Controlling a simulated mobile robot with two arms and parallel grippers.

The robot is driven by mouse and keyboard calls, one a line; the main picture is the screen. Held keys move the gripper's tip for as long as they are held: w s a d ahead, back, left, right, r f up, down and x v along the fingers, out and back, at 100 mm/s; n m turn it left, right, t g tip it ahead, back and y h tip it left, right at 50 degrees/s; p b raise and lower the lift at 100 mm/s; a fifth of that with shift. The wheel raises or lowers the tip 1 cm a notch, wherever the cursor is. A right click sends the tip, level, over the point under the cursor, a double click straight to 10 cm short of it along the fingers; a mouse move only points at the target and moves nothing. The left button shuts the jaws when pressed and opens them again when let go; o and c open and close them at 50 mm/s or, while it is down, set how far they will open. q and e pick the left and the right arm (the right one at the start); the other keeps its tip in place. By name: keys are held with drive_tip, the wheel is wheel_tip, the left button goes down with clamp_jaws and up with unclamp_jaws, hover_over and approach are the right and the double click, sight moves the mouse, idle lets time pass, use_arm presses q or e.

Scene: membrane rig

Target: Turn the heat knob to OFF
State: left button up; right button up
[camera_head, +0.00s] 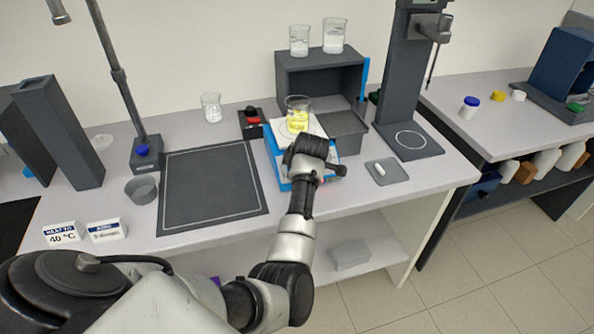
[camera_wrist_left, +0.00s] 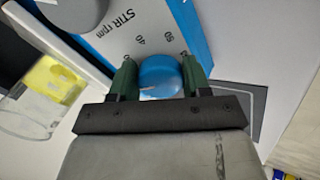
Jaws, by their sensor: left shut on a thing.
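The blue-edged hotplate (camera_head: 282,176) stands mid-bench under a beaker of yellow liquid (camera_head: 298,121). My left gripper (camera_head: 312,160) is at its front panel and hides the knobs in the head view. In the left wrist view, its green fingers (camera_wrist_left: 160,75) are shut on a blue knob (camera_wrist_left: 160,82), one on each side. Numbers such as 40 and 60 ring this knob; a heat label and its pointer cannot be made out. A grey knob (camera_wrist_left: 78,12) sits upper left, near the printed "STIR rpm". My right gripper is not in view.
A card (camera_head: 62,234) reads "HEAT TO 40 °C", beside a second card (camera_head: 105,229). A dark mat (camera_head: 212,195) lies left of the hotplate. A dark box (camera_head: 320,75) stands behind it, and a small grey tray (camera_head: 387,171) lies to the right.

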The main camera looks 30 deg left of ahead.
use_arm(q)
drive_tip(key=shift+n+b, duration=0.5)
drive_tip(key=shift+n, duration=0.8)
drive_tip(key=o, duration=0.9)
drive_tip(key=shift+o, duration=0.2)
drive_tip(key=shift+r, duration=0.15)
